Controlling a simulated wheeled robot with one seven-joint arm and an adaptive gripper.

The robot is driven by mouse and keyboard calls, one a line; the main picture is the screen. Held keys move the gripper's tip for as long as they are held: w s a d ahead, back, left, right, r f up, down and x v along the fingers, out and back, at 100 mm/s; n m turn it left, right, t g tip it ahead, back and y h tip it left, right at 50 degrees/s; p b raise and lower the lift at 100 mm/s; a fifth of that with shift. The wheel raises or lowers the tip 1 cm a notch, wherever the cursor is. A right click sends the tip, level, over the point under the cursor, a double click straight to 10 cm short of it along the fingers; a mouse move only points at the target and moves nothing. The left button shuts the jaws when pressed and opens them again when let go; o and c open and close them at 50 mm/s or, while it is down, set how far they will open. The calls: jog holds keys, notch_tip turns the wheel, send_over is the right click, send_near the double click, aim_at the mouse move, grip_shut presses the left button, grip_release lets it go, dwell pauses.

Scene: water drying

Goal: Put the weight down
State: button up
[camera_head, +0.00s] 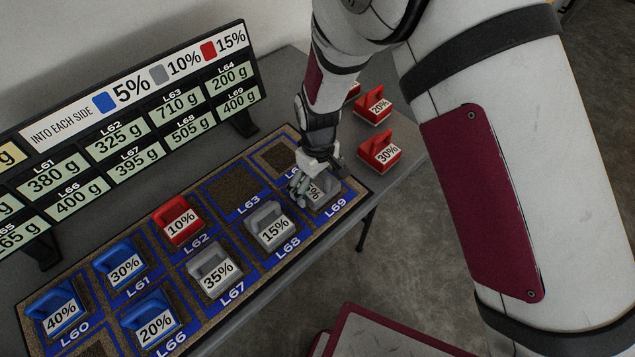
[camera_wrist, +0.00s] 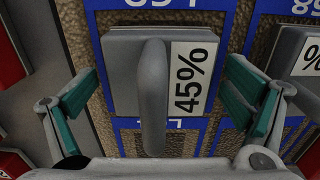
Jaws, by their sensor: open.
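A grey weight marked 45% (camera_wrist: 125,75) sits on the board in the square labelled L69. In the head view only part of this grey weight (camera_head: 327,188) shows beside my gripper. My gripper (camera_head: 303,182) is low over it and open. In the wrist view the weight's upright handle lies between the spread green finger pads of my gripper (camera_wrist: 165,100), with a gap on each side. The fingers do not clasp the handle.
The board (camera_head: 236,187) also holds several blue and grey weights and a red 10% weight (camera_head: 180,221). L63 is empty. Red weights 20% (camera_head: 374,109) and 30% (camera_head: 381,150) stand on the table at right. A sign (camera_head: 130,110) with gram values stands behind.

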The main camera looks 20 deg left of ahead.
notch_tip(320, 180, up, 12)
jog(key=shift+f+b, duration=0.15)
jog(key=shift+b, duration=0.15)
jog(key=shift+w+d+r, duration=0.1)
jog(key=shift+d+r, duration=0.1)
jog(key=shift+r, duration=0.1)
jog(key=d+r+m+t+y, duration=0.15)
jog(key=d+r+m, duration=0.45)
jog(key=d+r, duration=1.45)
jog(key=s+d+r+m+t+h, duration=0.1)
jog(key=s+d+m, duration=0.6)
jog(key=s+d, duration=0.7)
jog(key=d+r+t, duration=0.1)
jog(key=d+t, duration=0.1)
jog(key=d, duration=0.1)
jog(key=shift+s+d+r, duration=0.2)
jog(key=shift+s+r, duration=0.2)
